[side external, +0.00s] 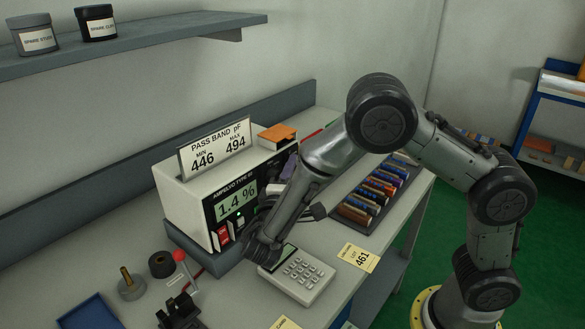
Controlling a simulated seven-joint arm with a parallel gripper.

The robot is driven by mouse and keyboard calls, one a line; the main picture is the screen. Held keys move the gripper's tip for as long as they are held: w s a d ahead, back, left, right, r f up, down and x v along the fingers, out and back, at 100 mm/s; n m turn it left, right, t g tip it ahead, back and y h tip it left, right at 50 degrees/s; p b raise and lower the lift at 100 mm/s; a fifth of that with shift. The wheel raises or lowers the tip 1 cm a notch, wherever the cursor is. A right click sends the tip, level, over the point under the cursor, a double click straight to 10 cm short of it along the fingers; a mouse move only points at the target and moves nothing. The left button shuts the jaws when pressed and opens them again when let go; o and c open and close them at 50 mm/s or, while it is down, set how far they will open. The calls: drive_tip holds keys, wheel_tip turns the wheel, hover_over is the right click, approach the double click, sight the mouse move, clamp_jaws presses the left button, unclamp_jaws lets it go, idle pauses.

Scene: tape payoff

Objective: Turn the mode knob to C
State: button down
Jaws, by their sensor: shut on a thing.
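A white meter box (178,200) with a black front panel stands on the bench. A lit red switch (221,238) and a white-topped switch (239,225) sit below the display. My gripper (250,222) is close against the right part of this panel, shut on what seems to be the mode knob. The knob, its letters and its pointer are hidden behind my gripper and wrist, so its setting cannot be read.
A keypad unit (302,278) lies just below my wrist. A dark tray of coloured parts (352,213) is behind my forearm. A red-balled lever (179,256), black roll (162,265) and blue tray (90,314) are at left. A pass band sign (217,150) tops the box.

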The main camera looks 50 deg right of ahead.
drive_tip(key=shift+f+h, duration=0.1)
drive_tip(key=shift+h, duration=0.2)
idle(0.4)
drive_tip(key=c, duration=0.7)
unclamp_jaws()
drive_tip(key=v, duration=1.3)
drive_tip(key=shift+s+a+f, duration=0.1)
drive_tip(key=shift+s+a, duration=0.2)
